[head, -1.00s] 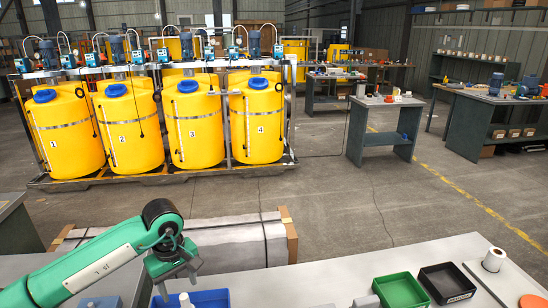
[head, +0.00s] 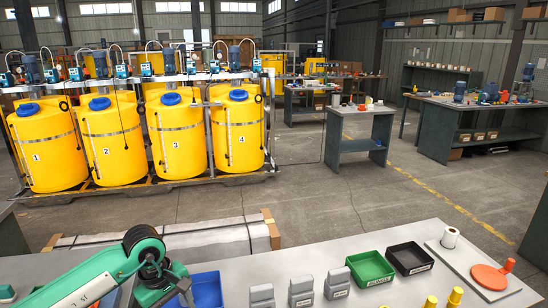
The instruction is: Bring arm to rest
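My green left arm comes in from the lower left in the head view, with a black joint bent over at its top. My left gripper (head: 168,292) points down at the bottom edge, in front of the blue bin (head: 206,290). Its fingertips are cut off or hidden, so I cannot tell whether it is open or holds anything. My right arm and gripper are out of view.
The grey bench (head: 330,257) bears several grey blocks, a green bin (head: 370,268), a black bin (head: 410,258) and a white board (head: 465,268) with an orange disc (head: 490,277). A long crate (head: 165,240) lies behind. Yellow tanks (head: 178,138) stand beyond open floor.

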